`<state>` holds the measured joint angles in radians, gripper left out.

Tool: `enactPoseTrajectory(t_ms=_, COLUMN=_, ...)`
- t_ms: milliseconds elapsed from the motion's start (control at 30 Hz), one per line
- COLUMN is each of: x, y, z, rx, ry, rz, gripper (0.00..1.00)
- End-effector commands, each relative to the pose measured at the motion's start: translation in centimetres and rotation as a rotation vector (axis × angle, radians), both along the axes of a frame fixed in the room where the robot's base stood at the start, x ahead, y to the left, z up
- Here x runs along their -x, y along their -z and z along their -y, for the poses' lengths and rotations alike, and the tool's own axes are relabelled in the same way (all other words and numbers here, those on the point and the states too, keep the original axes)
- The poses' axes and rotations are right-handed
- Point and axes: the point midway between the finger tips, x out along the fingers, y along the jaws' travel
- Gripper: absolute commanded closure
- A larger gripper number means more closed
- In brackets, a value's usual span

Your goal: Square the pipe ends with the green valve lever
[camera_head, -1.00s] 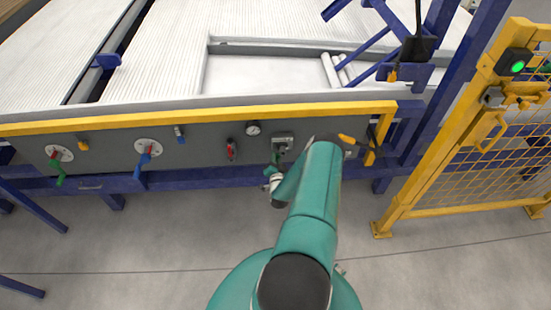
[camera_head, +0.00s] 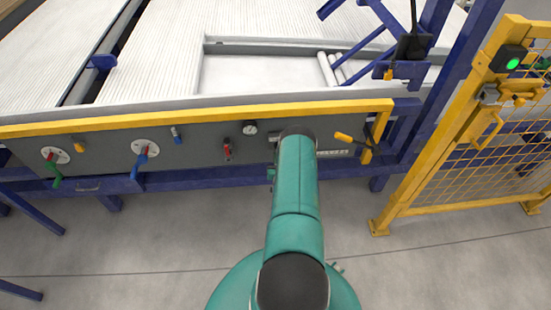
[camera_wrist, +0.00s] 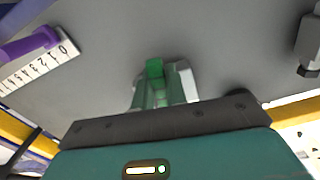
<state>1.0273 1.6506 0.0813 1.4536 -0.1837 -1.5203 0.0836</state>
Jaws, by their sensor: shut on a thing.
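In the wrist view, my gripper (camera_wrist: 163,88) is shut on a green lever (camera_wrist: 154,70), whose top shows between the pale fingers against the grey panel. In the head view, my arm covers my gripper and most of this part of the panel (camera_head: 200,152); a small bit of green shows at the arm's left edge. Another green handle (camera_head: 57,182) hangs from a round dial at the panel's left end. The stacking bed (camera_head: 260,75) lies behind the panel, with white pipes (camera_head: 328,68) at the right of its recess.
A blue-and-red handle (camera_head: 140,162), a red handle (camera_head: 227,150) and a gauge (camera_head: 250,127) sit on the panel. A yellow handle (camera_head: 343,137) is right of my arm. A numbered scale (camera_wrist: 40,65) shows in the wrist view. A yellow mesh gate (camera_head: 460,150) stands at right.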

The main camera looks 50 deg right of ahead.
Motion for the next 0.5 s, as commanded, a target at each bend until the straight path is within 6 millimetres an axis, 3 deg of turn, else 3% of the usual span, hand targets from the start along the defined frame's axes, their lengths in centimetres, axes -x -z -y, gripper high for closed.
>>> enactPoseTrajectory(t_ms=500, x=1.7, y=-0.2, z=1.4, rx=0.324, ry=-0.004, rz=-0.368, gripper=1.00)
